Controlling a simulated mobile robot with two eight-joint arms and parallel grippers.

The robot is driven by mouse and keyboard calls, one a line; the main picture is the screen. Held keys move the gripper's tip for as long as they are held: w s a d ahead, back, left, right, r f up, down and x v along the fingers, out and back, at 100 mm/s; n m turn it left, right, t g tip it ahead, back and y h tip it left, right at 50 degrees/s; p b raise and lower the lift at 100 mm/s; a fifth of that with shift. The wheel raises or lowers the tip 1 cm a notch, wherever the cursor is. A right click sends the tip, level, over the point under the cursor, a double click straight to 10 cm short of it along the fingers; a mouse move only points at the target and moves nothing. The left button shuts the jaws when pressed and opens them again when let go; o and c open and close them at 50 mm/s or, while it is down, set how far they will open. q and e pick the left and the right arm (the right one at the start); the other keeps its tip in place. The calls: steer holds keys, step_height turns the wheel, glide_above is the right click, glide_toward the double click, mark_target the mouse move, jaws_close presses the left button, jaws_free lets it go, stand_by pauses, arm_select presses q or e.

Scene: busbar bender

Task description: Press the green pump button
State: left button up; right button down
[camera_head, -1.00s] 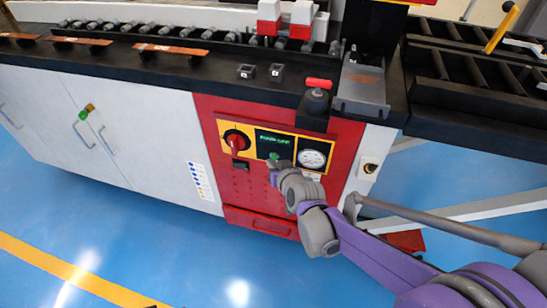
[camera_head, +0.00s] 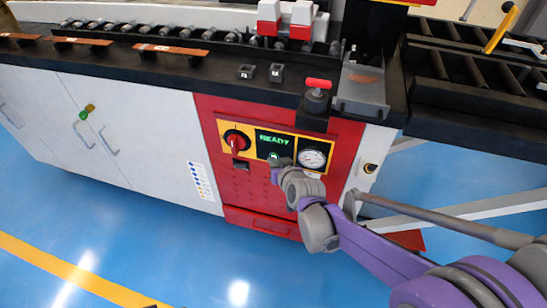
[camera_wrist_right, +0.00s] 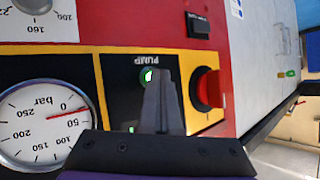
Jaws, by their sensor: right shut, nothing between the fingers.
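The green pump button (camera_wrist_right: 147,76) sits on the black panel below the word PUMP, seen upside down in the right wrist view. It is lit, with a bright centre. In the head view the button (camera_head: 273,156) shows just above my right gripper (camera_head: 277,165). My right gripper (camera_wrist_right: 162,85) is shut and empty, its fingertips at the button and covering part of its edge. I cannot tell whether they touch it. The display (camera_head: 274,140) above the button reads READY in green. My left gripper is not in view.
The red rotary knob (camera_head: 236,142) is left of the button, and the pressure gauge (camera_head: 312,156) is right of it. Blue floor (camera_head: 150,235) is open in front of the cabinet.

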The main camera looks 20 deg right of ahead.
steer(key=shift+s+a, duration=0.5)
steer(key=shift+s, duration=0.2)
steer(key=s+a, duration=0.2)
steer(key=s, duration=0.2)
steer(key=shift+s+a, duration=0.1)
steer(key=shift+a, duration=0.3)
stand_by(0.7)
